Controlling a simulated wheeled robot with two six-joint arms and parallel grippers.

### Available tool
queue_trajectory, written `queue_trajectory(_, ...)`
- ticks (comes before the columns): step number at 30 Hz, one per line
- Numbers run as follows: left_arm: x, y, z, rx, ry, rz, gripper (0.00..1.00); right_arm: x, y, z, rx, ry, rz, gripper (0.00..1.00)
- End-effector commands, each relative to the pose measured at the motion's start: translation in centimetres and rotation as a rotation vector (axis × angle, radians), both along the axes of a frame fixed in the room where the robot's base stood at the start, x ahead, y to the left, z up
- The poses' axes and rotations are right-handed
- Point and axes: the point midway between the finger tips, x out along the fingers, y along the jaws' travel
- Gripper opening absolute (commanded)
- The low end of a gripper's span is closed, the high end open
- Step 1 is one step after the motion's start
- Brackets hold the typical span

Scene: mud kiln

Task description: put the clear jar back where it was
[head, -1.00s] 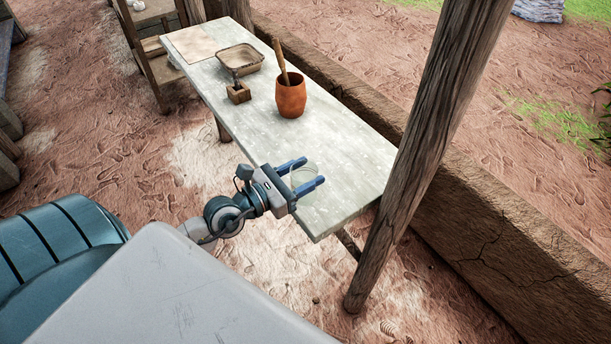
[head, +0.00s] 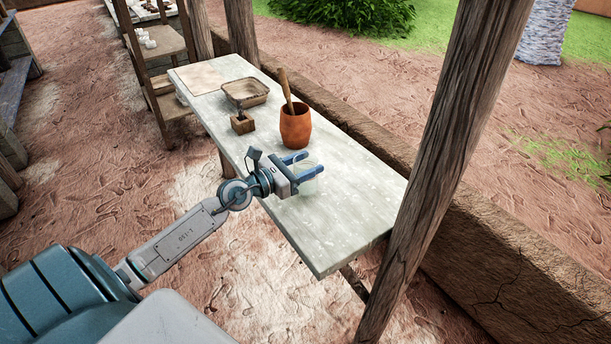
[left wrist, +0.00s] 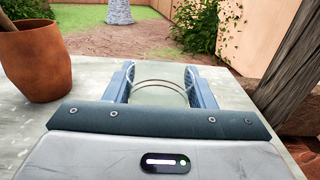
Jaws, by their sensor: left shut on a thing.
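The clear jar (head: 307,184) is see-through and hard to make out against the pale table in the head view. In the left wrist view its round rim (left wrist: 160,86) shows between the two blue fingers. My left gripper (head: 307,166) is shut on the jar, with a finger on either side of it. The gripper is over the pale table (head: 345,215), to the near side of the clay pot. I cannot tell whether the jar's base touches the table. My right gripper is not in view.
A clay pot (head: 296,127) with a wooden handle stands close behind the jar. A small wooden block holder (head: 243,124), a shallow tray (head: 245,92) and a flat sheet (head: 200,79) are farther back. A wooden post (head: 440,150) rises at the right. The table's right front part is bare.

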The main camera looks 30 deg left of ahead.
Motion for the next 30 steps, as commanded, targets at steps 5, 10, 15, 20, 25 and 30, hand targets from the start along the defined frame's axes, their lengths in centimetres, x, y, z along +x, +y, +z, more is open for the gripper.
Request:
queue_trajectory(5,0.0,0.0,-2.1,0.0,-0.001,0.0,0.24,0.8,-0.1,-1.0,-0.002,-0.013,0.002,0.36)
queue_trajectory(10,0.0,-0.1,-2.0,0.001,-0.001,0.0,0.24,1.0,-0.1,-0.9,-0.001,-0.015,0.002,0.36)
queue_trajectory(15,0.0,-0.1,-2.2,0.0,-0.001,0.0,0.24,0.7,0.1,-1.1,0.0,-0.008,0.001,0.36)
queue_trajectory(20,-0.1,-0.1,-2.3,0.0,0.0,0.0,0.64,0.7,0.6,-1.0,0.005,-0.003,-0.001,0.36)
queue_trajectory(25,-0.1,-0.1,-2.3,0.0,0.0,0.0,0.72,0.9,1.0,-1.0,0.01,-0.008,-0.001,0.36)
queue_trajectory(30,-0.1,-0.1,-2.2,0.0,0.0,0.0,0.72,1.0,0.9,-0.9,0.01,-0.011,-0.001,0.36)
